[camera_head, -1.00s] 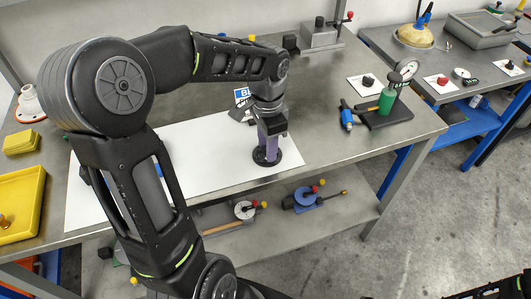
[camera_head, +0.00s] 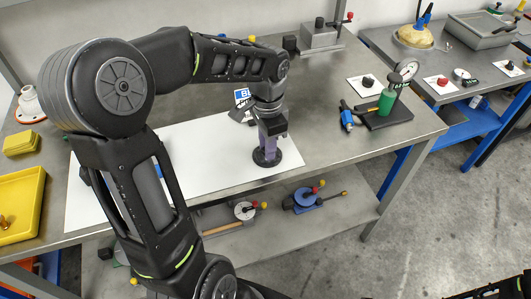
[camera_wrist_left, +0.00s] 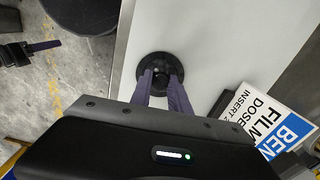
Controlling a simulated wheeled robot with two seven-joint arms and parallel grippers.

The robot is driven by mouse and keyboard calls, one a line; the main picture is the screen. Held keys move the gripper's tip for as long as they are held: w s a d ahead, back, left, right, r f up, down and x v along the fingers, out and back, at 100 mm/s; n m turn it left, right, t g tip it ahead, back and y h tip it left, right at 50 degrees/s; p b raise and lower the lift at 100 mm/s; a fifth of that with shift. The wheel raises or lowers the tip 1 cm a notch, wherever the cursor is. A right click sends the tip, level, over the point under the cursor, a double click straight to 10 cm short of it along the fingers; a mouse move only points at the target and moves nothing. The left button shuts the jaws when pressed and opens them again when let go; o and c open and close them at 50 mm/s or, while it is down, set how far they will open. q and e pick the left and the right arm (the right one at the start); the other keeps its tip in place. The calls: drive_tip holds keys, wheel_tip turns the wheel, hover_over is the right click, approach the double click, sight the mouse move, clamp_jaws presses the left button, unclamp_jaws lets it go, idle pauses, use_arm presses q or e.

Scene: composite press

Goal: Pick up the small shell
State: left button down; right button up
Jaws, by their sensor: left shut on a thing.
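The small shell (camera_head: 267,158) is a dark round piece with a wide flange, on the white mat (camera_head: 210,178) near the front edge of the table. My left gripper (camera_head: 268,146) reaches down from above, with its purple fingers shut on the shell. In the left wrist view, the fingers of my left gripper (camera_wrist_left: 162,80) close around the middle of the shell (camera_wrist_left: 160,58); its flange shows around them. My right gripper (camera_wrist_left: 40,47) shows in part at the left edge of the left wrist view, away from the table; its jaw opening is unclear.
A blue-and-white sign (camera_wrist_left: 266,122) stands behind the shell. A gauge stand (camera_head: 388,110) with a green body and a blue tool (camera_head: 346,118) lie to the right. A yellow tray (camera_head: 20,205) is at the left. The mat right of the shell is clear.

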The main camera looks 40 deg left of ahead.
idle(0.3)
use_arm(q)
drive_tip(key=shift+r+p, duration=2.85)
drive_tip(key=shift+r, duration=0.7)
